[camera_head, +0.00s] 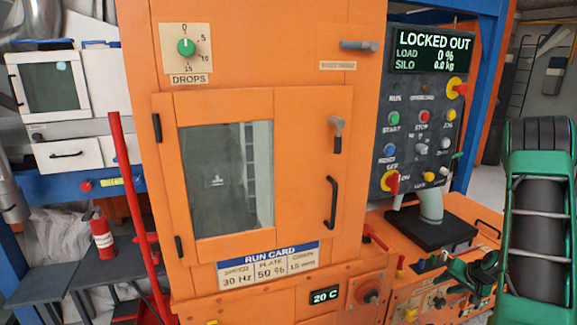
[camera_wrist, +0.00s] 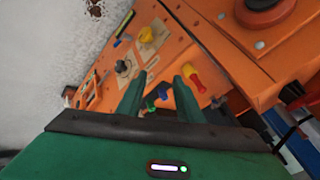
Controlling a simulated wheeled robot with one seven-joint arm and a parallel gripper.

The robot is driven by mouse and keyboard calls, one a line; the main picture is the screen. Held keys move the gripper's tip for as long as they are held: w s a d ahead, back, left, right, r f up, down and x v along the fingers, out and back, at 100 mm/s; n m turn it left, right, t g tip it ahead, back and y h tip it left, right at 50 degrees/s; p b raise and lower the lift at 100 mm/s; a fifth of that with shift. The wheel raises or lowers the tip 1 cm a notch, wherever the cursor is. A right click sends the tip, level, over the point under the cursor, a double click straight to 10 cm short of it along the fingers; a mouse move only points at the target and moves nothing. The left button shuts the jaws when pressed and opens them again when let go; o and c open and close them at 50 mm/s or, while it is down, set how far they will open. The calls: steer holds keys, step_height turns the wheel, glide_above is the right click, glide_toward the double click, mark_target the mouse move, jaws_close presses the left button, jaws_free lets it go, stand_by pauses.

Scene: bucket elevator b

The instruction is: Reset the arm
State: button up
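My arm (camera_head: 540,215), green with dark wrapped sections, comes in at the right of the head view. It bends down toward the low orange panel. I cannot tell whether the fingers touch anything.
The orange cabinet (camera_head: 260,60) with a closed windowed door (camera_head: 225,175) fills the middle. A control panel (camera_head: 425,120) reads LOCKED OUT. A grey spout (camera_head: 431,205) stands over a black plate (camera_head: 432,230). A red lever (camera_head: 135,210) stands left; blue posts frame the right.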

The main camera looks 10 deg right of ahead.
steer(key=s+a+r+n+g, duration=0.1)
steer(key=s+a+r+g, duration=0.1)
steer(key=s+a+r, duration=0.45)
steer(key=s+a+r+n+g, duration=0.25)
steer(key=a+r, duration=0.45)
steer(key=r, duration=0.4)
steer(key=s+a+r, duration=0.3)
steer(key=s+a, duration=0.1)
steer(key=s, duration=0.3)
steer(key=s+a+r+g, duration=0.1)
steer(key=s+a+r, duration=0.2)
steer(key=s, duration=0.5)
steer(key=s+a+r+g, duration=0.1)
steer(key=s+a+r, duration=0.3)
steer(key=s, duration=0.4)
steer(key=shift+a+y, duration=0.3)
steer(key=shift+a, duration=0.25)
steer(key=shift+g, duration=0.25)
steer(key=shift+w+f, duration=0.25)
steer(key=shift+w, duration=0.3)
